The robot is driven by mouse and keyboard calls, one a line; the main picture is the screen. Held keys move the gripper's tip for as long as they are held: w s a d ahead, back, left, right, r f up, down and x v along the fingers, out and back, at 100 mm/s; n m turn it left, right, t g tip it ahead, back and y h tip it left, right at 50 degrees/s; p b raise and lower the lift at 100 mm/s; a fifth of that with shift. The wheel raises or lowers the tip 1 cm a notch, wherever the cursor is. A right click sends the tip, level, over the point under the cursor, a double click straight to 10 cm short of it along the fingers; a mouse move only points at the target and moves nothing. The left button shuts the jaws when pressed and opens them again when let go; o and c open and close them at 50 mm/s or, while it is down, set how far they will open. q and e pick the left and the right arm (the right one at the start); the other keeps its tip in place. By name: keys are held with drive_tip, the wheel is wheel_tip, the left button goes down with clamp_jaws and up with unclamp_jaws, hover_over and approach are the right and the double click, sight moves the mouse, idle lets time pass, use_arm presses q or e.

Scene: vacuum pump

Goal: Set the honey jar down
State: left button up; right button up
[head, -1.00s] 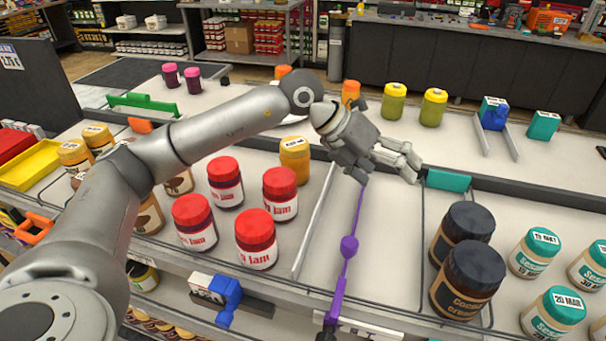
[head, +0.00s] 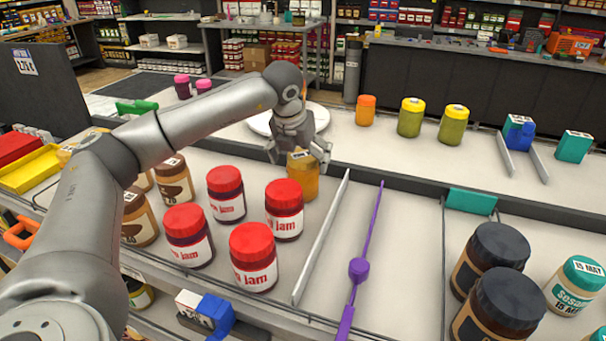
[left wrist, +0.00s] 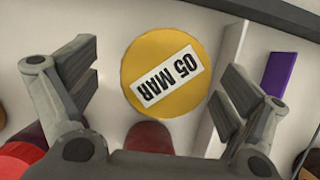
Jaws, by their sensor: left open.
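The honey jar (head: 304,178), amber with a yellow lid and a white label, stands upright on the shelf behind the red-lidded jam jars. My left gripper (head: 300,160) is right above it with its fingers spread to either side of the lid. In the left wrist view the yellow lid (left wrist: 168,72) with the label "05 MAR" lies between the open fingers, with a gap on both sides. The jar's lower part is partly hidden by a jam jar. My right gripper is not in view.
Red-lidded jam jars (head: 284,210) stand close in front of the honey jar. A grey divider (head: 322,238) and a purple divider (head: 366,243) run to its right, with an empty lane beyond. Dark-lidded jars (head: 492,257) stand at the right.

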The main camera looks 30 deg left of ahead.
use_arm(q)
drive_tip(key=shift+d+p+x, duration=0.2)
drive_tip(key=shift+p+x, duration=0.5)
drive_tip(key=shift+x, duration=1.7)
drive_tip(key=shift+w+r, duration=0.1)
drive_tip(key=shift+r, duration=0.15)
drive_tip(key=c, duration=1.6)
